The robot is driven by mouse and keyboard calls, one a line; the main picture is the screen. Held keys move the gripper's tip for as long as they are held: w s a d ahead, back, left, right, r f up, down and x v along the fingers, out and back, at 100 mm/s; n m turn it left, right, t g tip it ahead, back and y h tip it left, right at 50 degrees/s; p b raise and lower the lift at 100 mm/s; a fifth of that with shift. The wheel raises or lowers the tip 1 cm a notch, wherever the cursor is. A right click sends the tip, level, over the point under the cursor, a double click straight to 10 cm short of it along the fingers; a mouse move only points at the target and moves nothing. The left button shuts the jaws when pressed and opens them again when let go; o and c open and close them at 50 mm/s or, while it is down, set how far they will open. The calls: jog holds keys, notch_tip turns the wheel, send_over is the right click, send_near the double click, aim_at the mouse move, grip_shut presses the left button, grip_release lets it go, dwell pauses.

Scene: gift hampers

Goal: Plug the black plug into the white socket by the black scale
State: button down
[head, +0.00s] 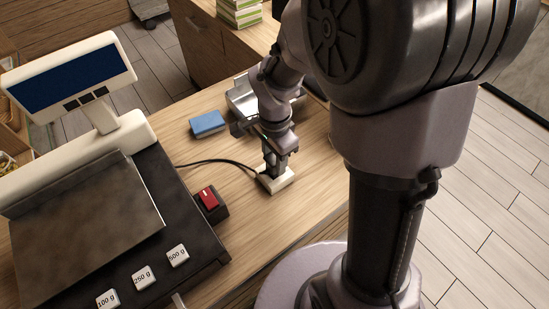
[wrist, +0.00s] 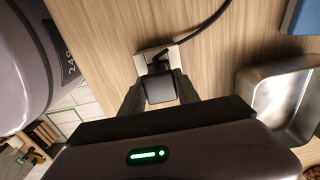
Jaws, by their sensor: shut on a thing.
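The white socket (head: 279,182) lies on the wooden counter, right of the black scale (head: 190,215). My gripper (head: 273,165) points down over the socket and is shut on the black plug (wrist: 159,88). In the wrist view the plug sits between the two fingers, right over the white socket (wrist: 145,62), and covers most of its face. A black cable (wrist: 207,29) runs beside it. I cannot tell whether the plug's pins are in the socket.
A red switch (head: 208,198) on a black base stands between scale and socket. A blue sponge-like block (head: 207,124) and a metal tray (head: 241,98) lie behind. The tray also shows at the right of the wrist view (wrist: 262,85). The counter's edge is close on the right.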

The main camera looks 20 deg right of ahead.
jog(key=shift+f+b, duration=0.25)
jog(key=shift+b, duration=0.1)
dwell(0.3)
jog(key=c, duration=0.8)
grip_release()
notch_tip(320, 180, up, 7)
jog(key=p, duration=0.5)
jog(key=shift+r, duration=0.1)
